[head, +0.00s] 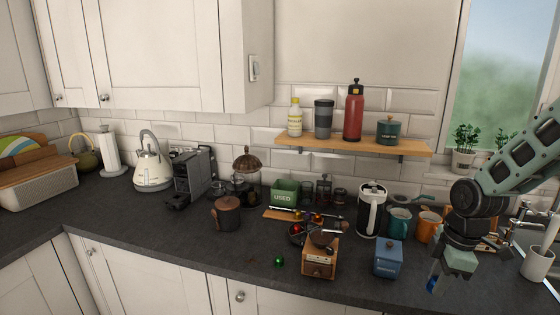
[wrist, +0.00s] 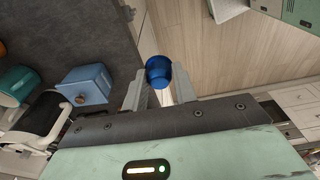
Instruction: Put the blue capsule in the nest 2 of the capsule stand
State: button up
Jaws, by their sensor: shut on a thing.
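My gripper (head: 436,279) is at the right in the head view, pointing down. It is shut on the blue capsule (head: 431,285), which also shows between the two fingers in the wrist view (wrist: 158,71). The wrist view has wooden floor behind the capsule, past the worktop's edge. What looks like the capsule stand (head: 296,238) is near the middle of the worktop, with red and gold capsules on it. The wooden grinder in front hides part of it, and I cannot make out nest 2. My gripper is well to the right of it.
A wooden grinder (head: 319,262) stands before the stand. A blue canister (head: 388,258) stands between the stand and my gripper. A green capsule (head: 279,261) lies on the worktop. The front left worktop is clear.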

jog(key=a+f+m+b, duration=0.3)
jog(key=a+f+m, duration=0.3)
jog(key=f, duration=0.4)
jog(key=s+d+f+m+t+h+b, duration=0.1)
jog(key=s+d+f+m, duration=0.2)
jog(key=f+m, duration=0.5)
jog(key=shift+s+d+f+m+b, duration=0.2)
jog(key=shift+d+f+m+b, duration=0.15)
jog(key=shift+d+f, duration=0.15)
jog(key=shift+a, duration=0.1)
